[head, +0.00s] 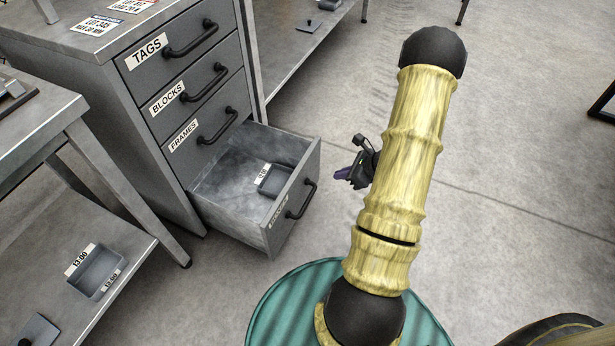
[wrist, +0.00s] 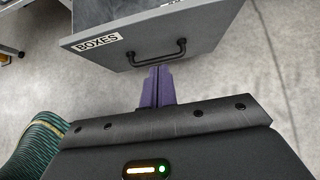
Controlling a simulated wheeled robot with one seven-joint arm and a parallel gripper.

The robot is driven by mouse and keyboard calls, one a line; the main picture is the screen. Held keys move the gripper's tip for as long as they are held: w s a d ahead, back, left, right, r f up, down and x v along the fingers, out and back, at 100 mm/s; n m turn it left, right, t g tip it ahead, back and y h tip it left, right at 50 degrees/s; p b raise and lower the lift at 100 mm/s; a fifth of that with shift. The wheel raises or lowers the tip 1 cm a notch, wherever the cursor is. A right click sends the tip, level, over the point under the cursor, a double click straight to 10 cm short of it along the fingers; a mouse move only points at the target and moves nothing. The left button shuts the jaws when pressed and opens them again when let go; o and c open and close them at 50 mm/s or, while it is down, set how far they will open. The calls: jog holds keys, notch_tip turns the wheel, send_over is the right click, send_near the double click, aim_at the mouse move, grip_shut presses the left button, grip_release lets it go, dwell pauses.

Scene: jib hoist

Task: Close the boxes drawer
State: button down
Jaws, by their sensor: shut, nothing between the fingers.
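The boxes drawer (head: 262,234) is the bottom drawer of the grey cabinet and stands pulled well out in the head view. Its front panel (wrist: 207,28) with the BOXES label (wrist: 97,43) and a dark bar handle (wrist: 155,53) shows in the wrist view. A small grey box (head: 274,181) with a label lies inside it. My gripper (wrist: 158,72) has its purple fingers together, pointing at the drawer front just below the handle. Whether the fingertips touch the panel I cannot tell. In the head view my gripper (head: 345,174) is right of the drawer front, partly behind my arm.
The cabinet's TAGS (head: 178,61), BLOCKS (head: 197,95) and FRAMES (head: 212,128) drawers are shut. A metal table (head: 100,168) with a lower shelf holding a small bin (head: 97,271) stands at left. The floor to the right is mostly clear.

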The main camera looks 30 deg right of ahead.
jog(key=shift+a, duration=0.1)
jog(key=b, duration=0.6)
send_near(299, 177)
jog(key=x, duration=0.5)
jog(key=shift+f, duration=0.6)
jog(key=shift+w+a+r, duration=0.15)
jog(key=shift+w, duration=0.1)
jog(key=shift+w, duration=0.1)
